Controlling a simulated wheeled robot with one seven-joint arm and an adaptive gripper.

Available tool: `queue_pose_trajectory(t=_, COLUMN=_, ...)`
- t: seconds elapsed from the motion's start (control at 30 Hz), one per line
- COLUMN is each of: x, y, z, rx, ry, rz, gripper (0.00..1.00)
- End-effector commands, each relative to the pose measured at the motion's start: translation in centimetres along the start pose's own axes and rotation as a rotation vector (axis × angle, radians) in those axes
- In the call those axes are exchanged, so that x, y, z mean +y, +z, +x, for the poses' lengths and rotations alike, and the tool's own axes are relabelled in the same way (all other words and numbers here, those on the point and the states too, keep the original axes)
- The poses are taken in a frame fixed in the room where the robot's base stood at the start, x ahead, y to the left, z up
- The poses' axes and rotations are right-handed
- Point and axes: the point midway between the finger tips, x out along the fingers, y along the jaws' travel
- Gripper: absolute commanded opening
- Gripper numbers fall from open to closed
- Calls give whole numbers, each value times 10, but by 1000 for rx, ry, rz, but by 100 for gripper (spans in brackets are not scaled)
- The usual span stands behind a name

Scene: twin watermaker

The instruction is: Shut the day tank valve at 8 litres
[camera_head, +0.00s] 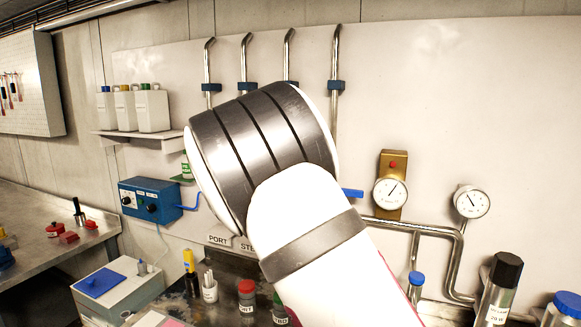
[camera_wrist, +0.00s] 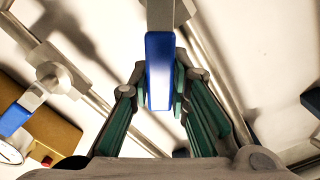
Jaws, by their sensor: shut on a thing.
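In the wrist view my gripper (camera_wrist: 160,88) is shut on a blue valve lever (camera_wrist: 160,60), with its green-lined fingers on either side. The lever hangs from a grey metal valve body (camera_wrist: 168,12). In the head view my white and grey arm hides the gripper and this lever. A second blue lever (camera_wrist: 14,120) shows at the left of the wrist view, apart from my fingers. In the head view a blue lever (camera_head: 352,193) sticks out right of my arm; I cannot tell which one it is. No litre reading or day tank label is legible.
A dial gauge (camera_head: 390,191) sits on a brass plate, with another gauge (camera_head: 471,202) to its right. Steel pipes (camera_head: 455,265) run along the wall. Bottles (camera_head: 500,285) stand at lower right. A blue control box (camera_head: 150,200) is on the left.

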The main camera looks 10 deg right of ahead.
Motion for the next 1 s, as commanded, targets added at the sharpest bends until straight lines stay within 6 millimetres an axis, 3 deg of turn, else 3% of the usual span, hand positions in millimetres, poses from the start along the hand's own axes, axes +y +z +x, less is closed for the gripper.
queue_pose_trajectory(t=0.4, x=16, y=2, z=0, rx=-1, ry=2, rz=217, gripper=0)
queue_pose_trajectory(t=1.0, x=18, y=3, z=-1, rx=-1, ry=1, rz=255, gripper=0)
